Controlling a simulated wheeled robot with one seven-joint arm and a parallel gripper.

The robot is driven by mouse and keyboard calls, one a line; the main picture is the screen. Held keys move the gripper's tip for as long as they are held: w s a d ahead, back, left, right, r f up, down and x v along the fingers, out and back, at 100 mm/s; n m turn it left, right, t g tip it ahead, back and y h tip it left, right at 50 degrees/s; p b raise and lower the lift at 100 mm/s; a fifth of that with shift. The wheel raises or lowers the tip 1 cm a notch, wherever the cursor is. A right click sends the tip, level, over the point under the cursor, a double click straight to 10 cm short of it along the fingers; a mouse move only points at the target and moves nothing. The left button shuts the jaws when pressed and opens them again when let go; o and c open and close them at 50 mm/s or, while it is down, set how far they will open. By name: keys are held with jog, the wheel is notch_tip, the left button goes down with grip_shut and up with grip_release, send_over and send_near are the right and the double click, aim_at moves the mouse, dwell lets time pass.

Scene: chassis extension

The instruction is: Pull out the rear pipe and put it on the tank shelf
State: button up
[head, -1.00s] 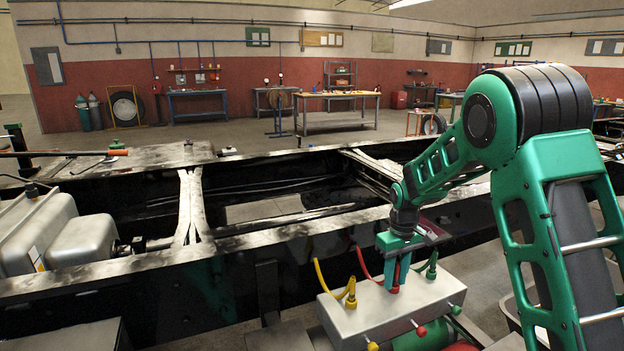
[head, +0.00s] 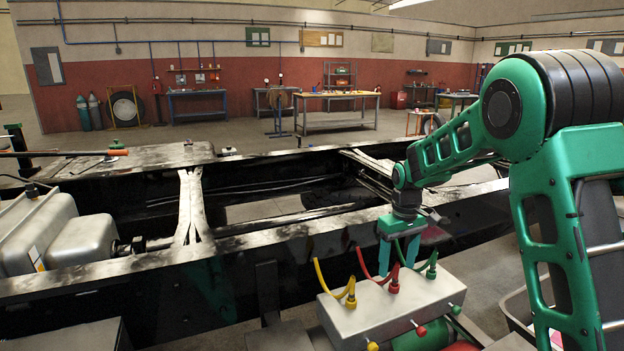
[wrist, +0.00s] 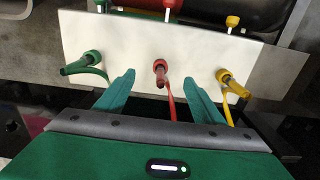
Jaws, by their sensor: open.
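A pale metal box (head: 375,310) has yellow (head: 351,297), red (head: 393,283) and green (head: 431,268) pipes curving up from fittings in its top. I cannot tell which one is called the rear pipe. My gripper (head: 399,266) is open, pointing down over the box near the red and green pipes. In the wrist view, the red pipe's fitting (wrist: 160,68) shows in the gap between my fingertips (wrist: 159,83), with green (wrist: 88,62) and yellow (wrist: 230,80) outside on either side. No finger clearly touches a pipe. I cannot identify the tank shelf with certainty.
The black chassis rail (head: 130,282) runs behind the box. A green tank (head: 420,338) lies partly hidden below it. Grey tanks (head: 85,243) sit on the chassis at left. Side fittings stick out of the box's front. A grey bin (head: 515,312) stands at right.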

aim_at(397, 265)
notch_tip(397, 265, up, 5)
jog(key=shift+r, duration=0.3)
